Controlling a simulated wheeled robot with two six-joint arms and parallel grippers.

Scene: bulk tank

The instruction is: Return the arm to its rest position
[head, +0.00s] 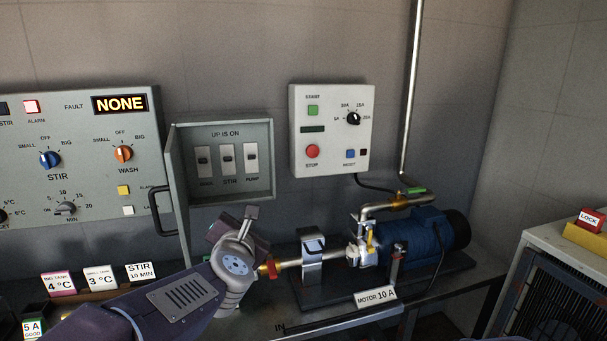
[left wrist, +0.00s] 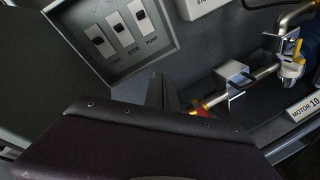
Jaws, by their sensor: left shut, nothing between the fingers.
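My left arm (head: 150,305) comes in from the lower left in the head view, dark with a grey wrist joint. Its gripper (head: 250,213) is in front of the lower part of the open switch box and is shut with nothing in it. In the left wrist view the gripper's dark fingers (left wrist: 162,94) show close together beyond a dark housing, below the box. The gripper appears apart from the switches, and my arm hides part of the bench. My right gripper is in neither view.
The switch box (head: 263,193) has its door (head: 178,190) open to the left. A start/stop box (head: 333,155) hangs right of it. A blue pump motor (head: 415,238) with pipework and a red-handled valve (head: 271,268) stands right of my wrist. Label cards (head: 60,284) stand left.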

